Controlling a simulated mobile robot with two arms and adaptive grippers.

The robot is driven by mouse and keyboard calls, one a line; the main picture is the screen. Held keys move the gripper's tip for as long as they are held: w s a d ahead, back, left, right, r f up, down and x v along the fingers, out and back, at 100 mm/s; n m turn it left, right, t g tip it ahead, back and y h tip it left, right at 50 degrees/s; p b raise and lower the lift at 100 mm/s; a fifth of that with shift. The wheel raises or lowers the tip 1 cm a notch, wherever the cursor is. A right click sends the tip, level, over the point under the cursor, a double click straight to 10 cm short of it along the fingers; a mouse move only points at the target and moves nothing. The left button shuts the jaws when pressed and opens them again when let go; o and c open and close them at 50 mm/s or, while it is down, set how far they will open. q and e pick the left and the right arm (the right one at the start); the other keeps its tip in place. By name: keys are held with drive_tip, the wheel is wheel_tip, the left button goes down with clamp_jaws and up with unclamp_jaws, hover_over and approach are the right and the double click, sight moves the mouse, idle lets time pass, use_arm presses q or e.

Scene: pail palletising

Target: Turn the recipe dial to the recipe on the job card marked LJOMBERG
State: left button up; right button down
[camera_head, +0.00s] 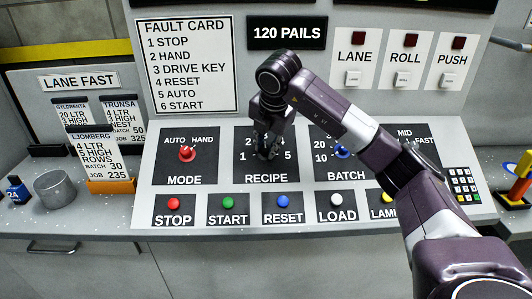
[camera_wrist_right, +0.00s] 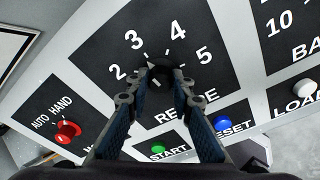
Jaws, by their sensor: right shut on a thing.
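The recipe dial (camera_head: 268,153) is a black knob on the sloped panel, ringed by white numerals 1 to 5. My right gripper (camera_head: 266,146) comes down over it and hides part of it and the upper numerals. In the right wrist view the dial (camera_wrist_right: 163,73) sits at the tips of my right gripper (camera_wrist_right: 160,88), which is shut on it. A small light mark shows at its upper left, towards 3, but the exact setting is hard to tell. My left gripper is out of view.
The red mode knob (camera_head: 187,153) and blue batch knob (camera_head: 342,152) flank the dial. Below are the stop (camera_head: 173,204), start (camera_head: 228,202), reset (camera_head: 283,201) and load (camera_head: 336,200) buttons. Two other cards stand behind the LJOMBERG card. A grey cup (camera_head: 54,189) stands at left.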

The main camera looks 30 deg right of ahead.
drive_tip(key=shift+m+b, duration=0.3)
drive_tip(key=shift+m, duration=0.3)
drive_tip(key=c, duration=1.7)
unclamp_jaws()
drive_tip(key=shift+r, duration=0.1)
drive_tip(key=v, duration=1.2)
drive_tip(key=shift+s, duration=0.2)
